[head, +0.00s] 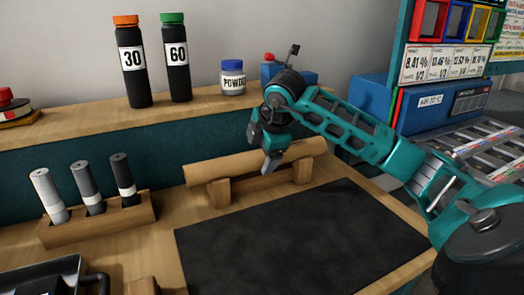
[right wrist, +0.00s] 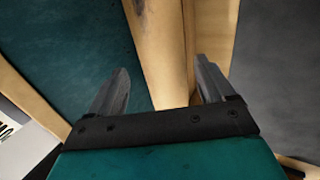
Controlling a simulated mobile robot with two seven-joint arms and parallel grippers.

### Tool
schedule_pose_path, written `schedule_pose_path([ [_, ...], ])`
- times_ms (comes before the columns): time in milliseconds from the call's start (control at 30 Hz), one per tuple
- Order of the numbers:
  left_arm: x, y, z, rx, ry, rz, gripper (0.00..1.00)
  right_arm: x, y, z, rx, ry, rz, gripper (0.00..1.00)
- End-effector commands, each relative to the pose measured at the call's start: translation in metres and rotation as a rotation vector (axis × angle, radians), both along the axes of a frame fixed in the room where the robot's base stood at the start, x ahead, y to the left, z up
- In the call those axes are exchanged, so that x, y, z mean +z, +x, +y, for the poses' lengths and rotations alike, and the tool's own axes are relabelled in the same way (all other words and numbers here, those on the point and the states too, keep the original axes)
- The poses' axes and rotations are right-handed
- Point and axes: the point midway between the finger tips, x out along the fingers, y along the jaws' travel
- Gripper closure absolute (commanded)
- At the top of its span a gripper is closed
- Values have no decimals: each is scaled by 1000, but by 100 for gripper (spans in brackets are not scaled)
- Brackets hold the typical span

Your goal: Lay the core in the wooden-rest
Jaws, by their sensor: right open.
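The core (head: 232,167), a plain tan cylinder, lies level across the two uprights of the wooden-rest (head: 218,193), at the back edge of the dark mat. My right gripper (head: 262,150) is open at the middle of the core, pointing down, and one finger shows on its near side. In the right wrist view, the core (right wrist: 160,50) runs between the two spread fingers of the right gripper (right wrist: 163,88). I cannot tell whether the fingers touch it. My left gripper is not in view.
A wooden block (head: 100,225) with three grey-to-black rolls stands left. The dark mat (head: 300,235) is clear. Black bottles marked 30 (head: 133,65) and 60 (head: 177,60) and a powder jar (head: 233,78) stand on the back shelf. A blue box (head: 430,105) is at right.

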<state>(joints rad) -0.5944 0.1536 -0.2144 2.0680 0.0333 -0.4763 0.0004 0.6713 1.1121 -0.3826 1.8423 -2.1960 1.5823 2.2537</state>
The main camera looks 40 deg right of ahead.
Motion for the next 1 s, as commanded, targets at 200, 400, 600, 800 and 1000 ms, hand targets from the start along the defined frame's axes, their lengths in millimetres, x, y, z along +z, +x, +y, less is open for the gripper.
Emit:
schedule_pose_path([
  [200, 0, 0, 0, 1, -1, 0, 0, 0, 0, 0, 0, 0, 1, 18],
  [400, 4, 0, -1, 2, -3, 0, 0, 18, -9, 2, 0, -1, -2, 18],
  [600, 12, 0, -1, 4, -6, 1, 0, 58, -29, 9, 0, -2, -5, 18],
  [800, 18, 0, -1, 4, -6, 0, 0, 92, -49, 15, 0, -2, -4, 18],
  [1000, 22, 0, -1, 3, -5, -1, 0, 110, -59, 19, 0, 0, -1, 18],
])
